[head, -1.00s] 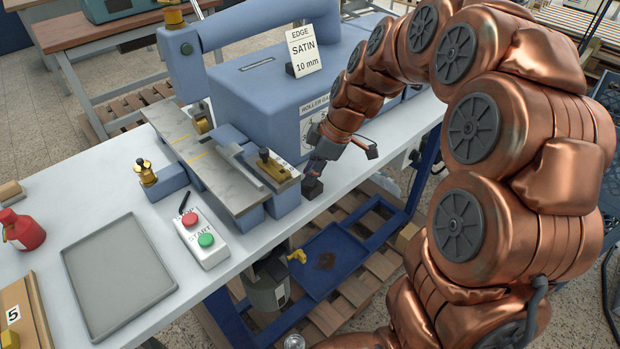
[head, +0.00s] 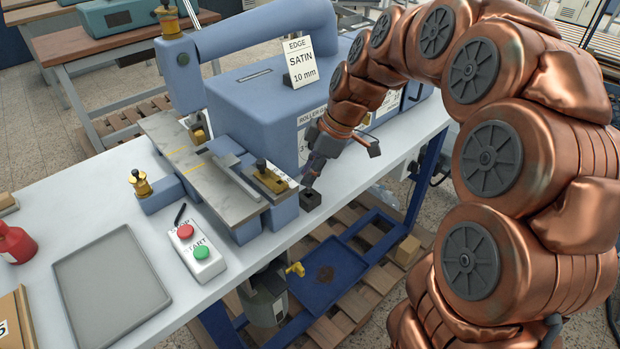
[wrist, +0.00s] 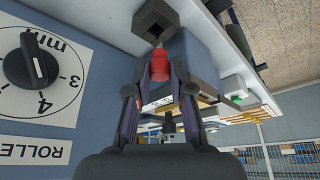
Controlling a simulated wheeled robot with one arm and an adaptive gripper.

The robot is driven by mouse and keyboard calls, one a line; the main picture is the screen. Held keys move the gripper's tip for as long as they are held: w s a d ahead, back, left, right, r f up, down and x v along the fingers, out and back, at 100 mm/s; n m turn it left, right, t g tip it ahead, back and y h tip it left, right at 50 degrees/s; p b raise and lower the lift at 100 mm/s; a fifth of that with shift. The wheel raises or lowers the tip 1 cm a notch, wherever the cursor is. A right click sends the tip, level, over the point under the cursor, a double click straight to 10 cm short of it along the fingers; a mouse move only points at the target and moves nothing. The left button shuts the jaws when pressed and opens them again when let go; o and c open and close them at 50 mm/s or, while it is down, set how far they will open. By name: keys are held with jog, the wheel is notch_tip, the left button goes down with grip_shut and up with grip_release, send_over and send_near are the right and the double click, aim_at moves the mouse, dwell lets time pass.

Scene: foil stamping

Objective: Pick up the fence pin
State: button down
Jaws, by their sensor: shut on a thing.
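The fence pin (wrist: 160,66) shows in the wrist view as a red cylindrical head between my fingertips, with a short grey shank beyond it. My gripper (wrist: 158,78) is shut on the red head; it also shows in the head view (head: 309,183), just above a small black block. This block (head: 310,200) stands at the bench's front edge, beside the blue machine. In the wrist view the block (wrist: 155,20) has a dark opening facing the pin. The shank points at this opening; whether its tip is still inside, I cannot tell.
The blue roller machine (head: 262,95) stands close behind my gripper, with a dial (wrist: 30,68) on its side. A metal plate with brass clamps (head: 185,150), a STOP/START box (head: 203,262) and a grey tray (head: 110,285) are to the left. Free bench lies right of the block.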

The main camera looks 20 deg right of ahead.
jog(key=s+r+b, duration=0.1)
jog(key=s+b, duration=0.3)
jog(key=s, duration=1.1)
jog(key=shift+s+r, duration=0.2)
jog(key=shift+s, duration=0.1)
jog(key=shift+a+r, duration=0.1)
jog(key=shift+r, duration=0.05)
jog(key=shift+r+p, duration=0.7)
jog(key=shift+r, duration=1.65)
